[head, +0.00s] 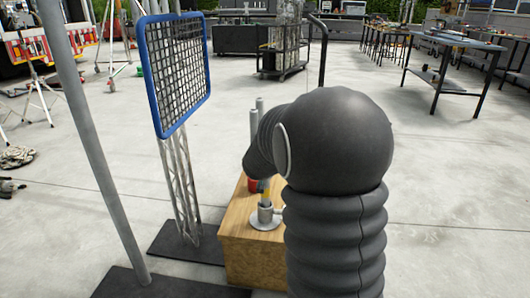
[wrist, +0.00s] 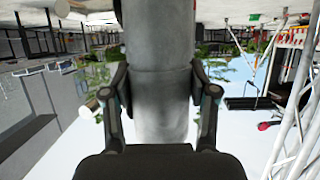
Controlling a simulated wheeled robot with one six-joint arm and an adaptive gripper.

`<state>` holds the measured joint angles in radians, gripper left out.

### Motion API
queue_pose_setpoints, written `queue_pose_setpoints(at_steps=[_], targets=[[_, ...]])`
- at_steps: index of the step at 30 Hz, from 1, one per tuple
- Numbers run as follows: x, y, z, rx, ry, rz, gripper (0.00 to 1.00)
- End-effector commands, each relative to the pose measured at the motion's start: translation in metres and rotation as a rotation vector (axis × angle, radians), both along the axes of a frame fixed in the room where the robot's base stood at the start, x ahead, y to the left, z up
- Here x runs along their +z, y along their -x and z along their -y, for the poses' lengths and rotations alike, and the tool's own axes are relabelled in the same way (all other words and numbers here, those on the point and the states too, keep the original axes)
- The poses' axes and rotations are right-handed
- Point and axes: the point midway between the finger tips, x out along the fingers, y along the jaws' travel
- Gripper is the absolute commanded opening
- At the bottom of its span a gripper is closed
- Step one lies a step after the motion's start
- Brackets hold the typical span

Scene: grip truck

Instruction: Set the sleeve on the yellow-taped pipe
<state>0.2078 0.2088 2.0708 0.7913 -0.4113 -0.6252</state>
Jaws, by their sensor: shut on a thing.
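In the wrist view my gripper (wrist: 160,108) is shut on a grey metal cylinder, the sleeve (wrist: 160,100), with a finger on each side of it. In the head view the yellow-taped pipe (head: 265,196) is a short stub on a round pale flange (head: 265,219), on top of a wooden box (head: 243,254). My dark arm hangs just above it and hides the gripper and the sleeve there. I cannot tell whether the sleeve touches the pipe.
A red piece (head: 253,184) and grey upright pipes (head: 252,124) stand behind the taped pipe. A blue-framed mesh panel (head: 178,72) on a truss stand and a grey pole (head: 92,150) stand to the left. Open concrete floor (head: 450,210) lies to the right.

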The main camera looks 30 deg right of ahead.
Motion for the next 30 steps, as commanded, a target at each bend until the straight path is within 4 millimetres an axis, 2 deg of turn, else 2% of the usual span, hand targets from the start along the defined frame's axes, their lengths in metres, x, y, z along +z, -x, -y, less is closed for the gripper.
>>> queue_pose_setpoints(at_steps=[12,13,16,30], targets=[[-0.0041,-0.0003,0.0003,0.000,0.001,0.003,0.00],[-0.0040,-0.0003,0.0003,0.000,0.001,0.003,0.61],[-0.0039,-0.0002,0.0002,0.000,0.001,0.002,0.86],[-0.0021,0.0059,-0.0035,0.000,-0.001,0.000,0.87]])
